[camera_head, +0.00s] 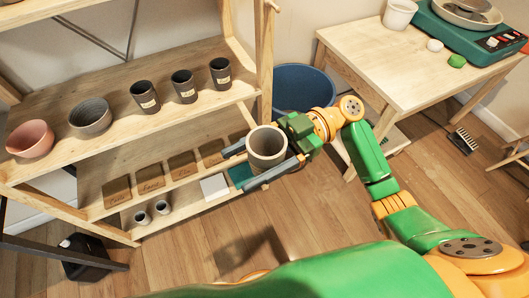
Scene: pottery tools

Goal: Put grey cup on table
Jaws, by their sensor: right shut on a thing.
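A grey cup (266,150) is held upright in my right gripper (262,164), with one finger on each side of it. My right gripper is shut on the cup, out in front of the lower shelves and above the floor. The wooden table (385,62) stands at the upper right, beyond and to the right of the cup. My left gripper is not in view.
A wooden shelf (120,132) at left holds a pink bowl (31,140), a grey bowl (90,116) and dark labelled cups (145,97). A blue bin (301,86) stands beside the table. The table bears a white pot (400,15) and green scale (462,38); its front left top is clear.

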